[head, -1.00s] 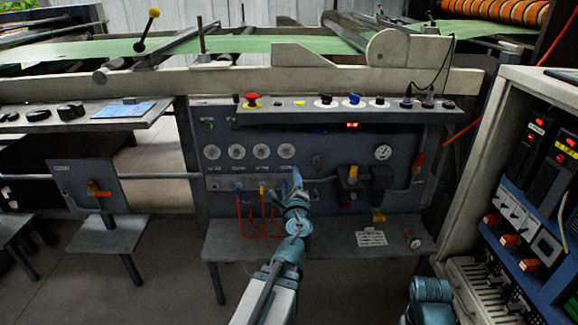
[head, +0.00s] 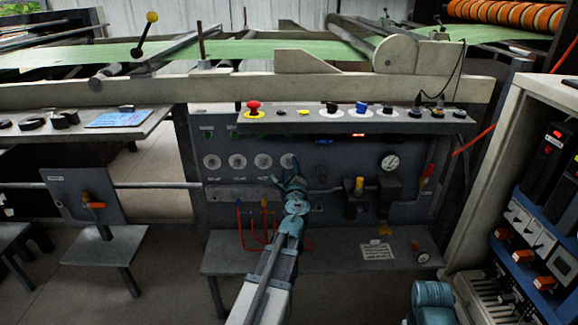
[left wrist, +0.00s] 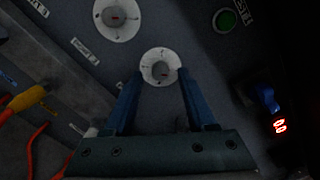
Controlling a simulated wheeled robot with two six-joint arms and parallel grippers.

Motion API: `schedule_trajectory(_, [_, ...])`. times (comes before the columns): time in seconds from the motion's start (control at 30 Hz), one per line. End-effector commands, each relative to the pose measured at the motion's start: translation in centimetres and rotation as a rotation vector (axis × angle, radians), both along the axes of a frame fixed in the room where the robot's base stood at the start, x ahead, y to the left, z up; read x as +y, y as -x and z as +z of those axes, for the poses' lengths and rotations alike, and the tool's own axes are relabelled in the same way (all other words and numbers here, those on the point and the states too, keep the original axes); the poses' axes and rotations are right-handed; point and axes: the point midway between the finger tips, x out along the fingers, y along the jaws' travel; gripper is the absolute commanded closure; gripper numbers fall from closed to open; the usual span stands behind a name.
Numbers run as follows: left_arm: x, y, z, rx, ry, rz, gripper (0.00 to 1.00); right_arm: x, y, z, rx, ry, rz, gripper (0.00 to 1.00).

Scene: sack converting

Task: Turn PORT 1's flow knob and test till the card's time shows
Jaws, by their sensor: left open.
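A row of round white flow knobs shows on the dark panel, the leftmost knob (head: 212,162) among them. My left gripper (head: 287,180) is at the rightmost knob (head: 288,161) and partly covers it. In the left wrist view, the open left gripper (left wrist: 160,76) has its two blue fingers on either side of one knob (left wrist: 160,66), whose centre looks uncovered; contact cannot be told. Another knob (left wrist: 117,18) is above left. The labels are too small to tell which is PORT 1. A white printed card (head: 377,251) lies on the lower shelf, unreadable.
A ledge above the panel carries a red mushroom button (head: 254,107) and several other controls. A lit red display (head: 357,135) is below it. Red hoses (head: 247,228) hang below the knobs. A pale cabinet (head: 495,150) stands at the right.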

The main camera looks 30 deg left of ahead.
Motion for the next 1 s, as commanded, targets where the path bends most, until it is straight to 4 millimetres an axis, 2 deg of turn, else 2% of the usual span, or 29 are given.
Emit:
schedule_trajectory(0.1, [0.48, -0.78, 0.0, 0.0, 0.0, 0.0, 0.44, 0.0, 0.01, 0.0, 0.0, 0.0, 0.0, 0.5])
schedule_trajectory(0.37, [0.54, -0.77, 0.0, 0.0, 0.0, 0.0, 0.44, 0.0, 0.0, 0.0, 0.0, 0.0, 0.0, 0.5])
schedule_trajectory(0.7, [0.53, -0.76, -0.01, 0.0, 0.0, 0.0, 1.0, 0.0, 0.0, 0.0, 0.0, 0.0, 0.0, 0.5])
schedule_trajectory(1.0, [0.53, -0.74, 0.0, -0.004, 0.007, 0.001, 1.0, 0.0, 0.01, 0.01, 0.0, 0.0, 0.0, 0.5])
